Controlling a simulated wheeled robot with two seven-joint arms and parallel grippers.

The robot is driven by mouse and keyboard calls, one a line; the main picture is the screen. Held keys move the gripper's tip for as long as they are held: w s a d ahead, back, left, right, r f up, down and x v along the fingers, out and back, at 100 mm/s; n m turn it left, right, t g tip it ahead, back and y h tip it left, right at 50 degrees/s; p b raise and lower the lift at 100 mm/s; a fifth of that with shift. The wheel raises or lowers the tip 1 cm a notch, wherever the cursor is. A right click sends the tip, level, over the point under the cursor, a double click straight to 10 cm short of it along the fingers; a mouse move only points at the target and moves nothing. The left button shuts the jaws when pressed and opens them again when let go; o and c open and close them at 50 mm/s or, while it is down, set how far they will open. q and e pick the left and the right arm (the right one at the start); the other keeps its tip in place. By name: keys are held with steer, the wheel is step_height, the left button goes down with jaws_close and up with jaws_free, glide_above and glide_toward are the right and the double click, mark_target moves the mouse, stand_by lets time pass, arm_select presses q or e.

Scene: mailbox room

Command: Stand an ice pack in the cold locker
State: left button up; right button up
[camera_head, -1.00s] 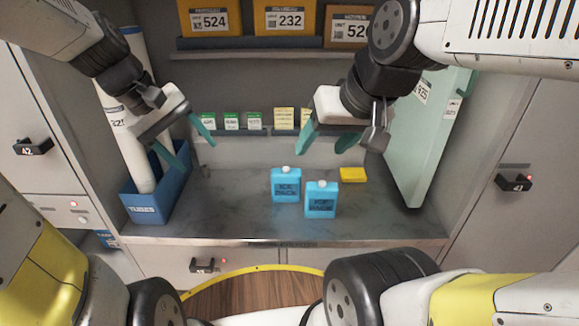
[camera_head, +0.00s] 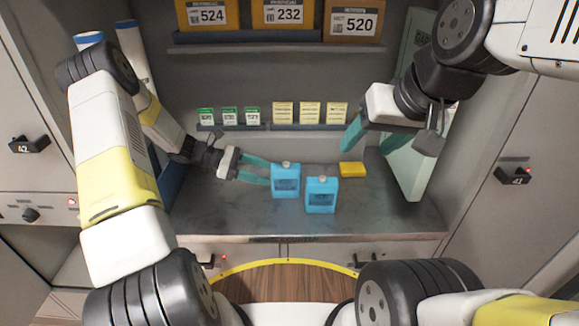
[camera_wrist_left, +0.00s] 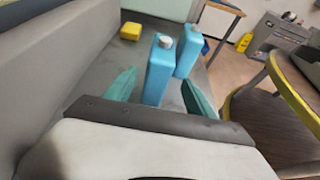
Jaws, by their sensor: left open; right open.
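Two blue ice packs with pale caps stand upright on the grey counter (camera_head: 225,215). The left ice pack (camera_head: 286,181) is slightly farther back than the right ice pack (camera_head: 321,195). My left gripper (camera_head: 266,172) is open, its teal fingers low and reaching toward the left pack. In the left wrist view, the nearer ice pack (camera_wrist_left: 158,72) shows between the open fingers, with no clear contact. The other ice pack (camera_wrist_left: 187,52) is just behind it. My right gripper (camera_head: 370,140) is open and empty above the counter's right side. I cannot tell which locker is the cold one.
A yellow block (camera_head: 352,169) lies behind the packs. A blue bin (camera_head: 170,180) with white tubes is behind my left arm. A pale green board (camera_head: 408,165) leans at the right. Lockers 42 (camera_head: 28,145) and 41 (camera_head: 513,176) flank the alcove. The front counter is clear.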

mark_target(286, 176)
arm_select(q)
steer(key=shift+r+x, duration=0.15)
steer(key=shift+x, duration=1.85)
steer(key=shift+r+x, duration=0.1)
steer(key=shift+x, duration=1.85)
steer(key=shift+w+d, duration=0.1)
steer(key=shift+w, duration=0.1)
jaws_close()
